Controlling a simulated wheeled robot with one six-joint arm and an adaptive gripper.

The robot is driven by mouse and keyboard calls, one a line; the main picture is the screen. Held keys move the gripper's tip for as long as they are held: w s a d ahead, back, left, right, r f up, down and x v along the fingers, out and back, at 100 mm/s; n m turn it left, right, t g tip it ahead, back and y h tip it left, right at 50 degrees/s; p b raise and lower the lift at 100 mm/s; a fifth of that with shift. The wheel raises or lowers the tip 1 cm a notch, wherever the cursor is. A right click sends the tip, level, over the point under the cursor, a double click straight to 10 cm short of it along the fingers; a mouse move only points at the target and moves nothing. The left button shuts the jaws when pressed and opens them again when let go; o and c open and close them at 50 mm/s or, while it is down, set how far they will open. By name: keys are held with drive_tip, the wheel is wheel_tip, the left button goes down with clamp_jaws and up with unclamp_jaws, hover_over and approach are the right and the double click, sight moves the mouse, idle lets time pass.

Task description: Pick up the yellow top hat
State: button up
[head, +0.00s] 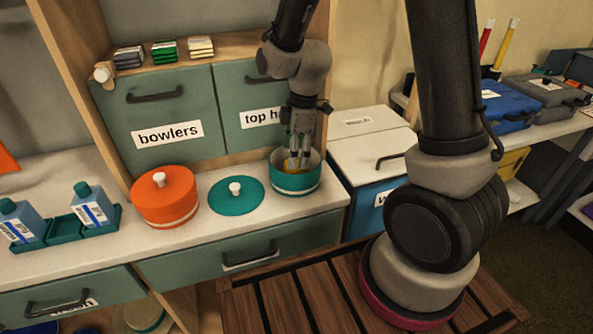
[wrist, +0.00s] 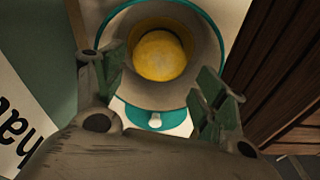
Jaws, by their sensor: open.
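The yellow top hat (wrist: 158,55) lies inside an open round teal box (wrist: 202,30), its round yellow face toward the wrist camera. In the head view a bit of the yellow hat (head: 291,165) shows within the teal box (head: 297,183), which stands on the white counter. My gripper (head: 298,160) points down into the mouth of this box. I cannot tell whether a finger touches the box rim or the hat.
A teal lid (head: 236,196) with a white knob lies beside the box. An orange round box (head: 165,200) with its lid on stands further left. Blue bottles (head: 92,204) stand in a teal tray (head: 62,232). Drawers labelled "bowlers" (head: 165,120) and "top ha..." (head: 243,90) rise close behind.

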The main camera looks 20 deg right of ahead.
wheel_tip(320, 180, down, 5)
drive_tip(key=shift+w, duration=0.15)
drive_tip(key=c, duration=0.6)
